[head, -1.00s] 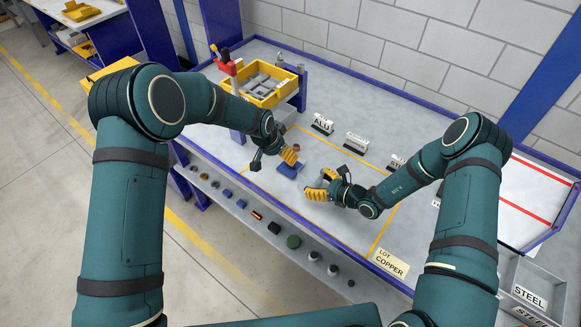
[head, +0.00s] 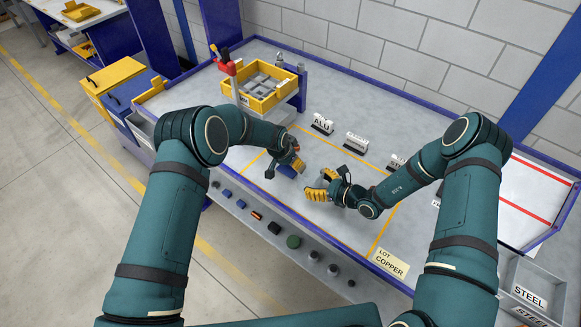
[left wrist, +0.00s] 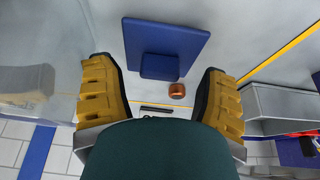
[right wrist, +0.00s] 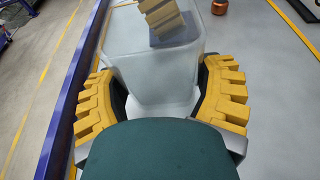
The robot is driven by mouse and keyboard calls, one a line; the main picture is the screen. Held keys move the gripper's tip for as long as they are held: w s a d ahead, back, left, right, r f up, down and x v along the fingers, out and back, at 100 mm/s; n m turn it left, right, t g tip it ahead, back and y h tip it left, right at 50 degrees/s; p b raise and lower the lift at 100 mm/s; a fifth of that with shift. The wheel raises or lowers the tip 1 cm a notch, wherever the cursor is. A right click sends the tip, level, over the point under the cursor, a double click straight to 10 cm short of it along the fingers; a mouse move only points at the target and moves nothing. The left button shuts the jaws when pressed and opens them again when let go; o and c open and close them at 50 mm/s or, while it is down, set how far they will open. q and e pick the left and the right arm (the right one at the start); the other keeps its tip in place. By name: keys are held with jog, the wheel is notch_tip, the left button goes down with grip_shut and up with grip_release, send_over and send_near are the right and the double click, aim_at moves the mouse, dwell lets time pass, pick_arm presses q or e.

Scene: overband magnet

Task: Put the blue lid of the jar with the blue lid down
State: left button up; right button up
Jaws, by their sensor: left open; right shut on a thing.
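The blue lid (left wrist: 180,42), a square plate with a smaller blue block as its grip, appears flat on the table in the left wrist view. In the head view the lid (head: 286,171) is mostly hidden by my left gripper (head: 298,164). That gripper is open, with its fingers apart on either side of the lid's grip and not visibly touching it. The translucent, open-looking jar (right wrist: 160,75) stands between the fingers of my right gripper (head: 320,190), which is shut on it. The jar (left wrist: 65,85) also shows at the left of the left wrist view.
A small copper piece (left wrist: 177,90) lies close to the lid. A yellow bin (head: 262,103) stands behind, with label blocks (head: 322,124) to its right. Several small parts lie on the front ledge (head: 262,228).

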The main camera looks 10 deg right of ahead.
pick_arm(q)
jog(key=shift+d+f, duration=0.25)
jog(key=shift+f, duration=0.4)
jog(key=shift+w+r, duration=0.1)
jog(key=shift+w, duration=0.05)
jog(key=c, duration=1)
notch_tip(320, 180, up, 10)
jog(key=shift+r, duration=0.1)
